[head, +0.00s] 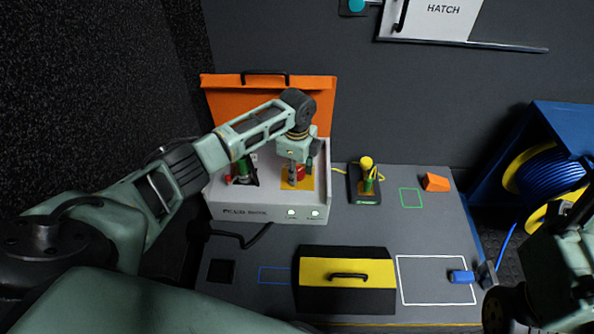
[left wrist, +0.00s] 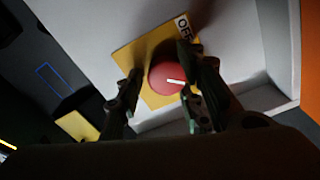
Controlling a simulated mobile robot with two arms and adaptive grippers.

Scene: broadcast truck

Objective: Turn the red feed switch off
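The red feed switch (head: 300,173) is a round red knob on a yellow plate (head: 309,184), on the light feed box (head: 250,210). In the left wrist view the knob (left wrist: 165,78) has a white pointer line aimed right, not at the "OFF" label (left wrist: 184,27) above it. My left gripper (head: 299,180) is over the knob. In the left wrist view its fingers (left wrist: 163,85) stand apart, one on each side; the left one shows a gap, and the right one overlaps the knob's edge, so contact is unclear. My right gripper (head: 582,195) is partly cut off at the right edge.
An orange lid (head: 225,92) stands behind the box. A green switch (head: 243,172) sits left of the red one. A yellow-knobbed joystick (head: 366,163), orange block (head: 435,182), yellow-black case (head: 347,275) and blue cylinder (head: 461,276) are on the bench. A cable reel (head: 550,172) stands right.

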